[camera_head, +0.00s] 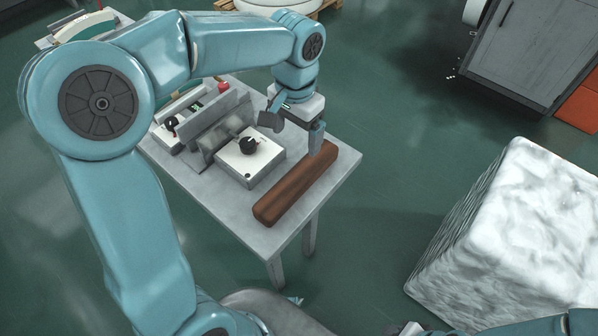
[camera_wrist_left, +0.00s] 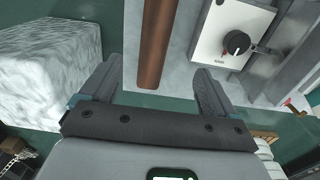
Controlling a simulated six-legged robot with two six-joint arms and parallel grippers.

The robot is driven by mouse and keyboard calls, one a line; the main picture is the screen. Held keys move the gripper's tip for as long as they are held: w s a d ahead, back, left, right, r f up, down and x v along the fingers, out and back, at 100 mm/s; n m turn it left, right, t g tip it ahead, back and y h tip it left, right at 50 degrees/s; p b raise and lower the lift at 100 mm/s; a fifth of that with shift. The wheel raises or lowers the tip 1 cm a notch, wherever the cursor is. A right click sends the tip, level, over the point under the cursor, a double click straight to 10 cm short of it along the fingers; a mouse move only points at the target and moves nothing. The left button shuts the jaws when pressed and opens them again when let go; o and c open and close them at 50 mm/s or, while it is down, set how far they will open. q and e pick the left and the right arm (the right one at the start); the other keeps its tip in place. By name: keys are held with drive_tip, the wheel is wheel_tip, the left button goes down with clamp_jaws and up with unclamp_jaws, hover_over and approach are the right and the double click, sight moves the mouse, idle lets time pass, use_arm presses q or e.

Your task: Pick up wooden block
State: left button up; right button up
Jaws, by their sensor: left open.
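The wooden block (camera_head: 295,187) is a long reddish-brown bar lying along the right edge of a small grey table (camera_head: 200,185). My left gripper (camera_head: 317,138) is at the far end of the block, pointing down, its fingers partly overlapping that end in the head view. In the left wrist view the block (camera_wrist_left: 158,45) runs between the two open fingers of the left gripper (camera_wrist_left: 155,75), with a gap on each side. The gripper is not closed on it; its exact height over the block is hard to tell. My right gripper does not show.
A white box with a black knob (camera_head: 249,158) stands left of the block, beside grey metal fixtures (camera_head: 215,125). A large white rough block (camera_head: 510,235) stands at the right. A grey cabinet (camera_head: 530,50) is at the back right. Green floor lies between.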

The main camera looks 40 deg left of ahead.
use_arm(q)
approach(299, 174)
drive_tip(key=f, duration=0.5)
drive_tip(key=shift+s+a+f+b, duration=0.15)
drive_tip(key=shift+a+b, duration=0.1)
drive_tip(key=shift+b, duration=0.05)
drive_tip(key=shift+s+f, duration=0.15)
drive_tip(key=shift+f, duration=0.4)
drive_tip(key=f, duration=0.5)
drive_tip(key=shift+w+d, duration=0.2)
drive_tip(key=shift+d, duration=0.05)
drive_tip(key=shift+r, duration=0.1)
drive_tip(key=c, duration=1.5)
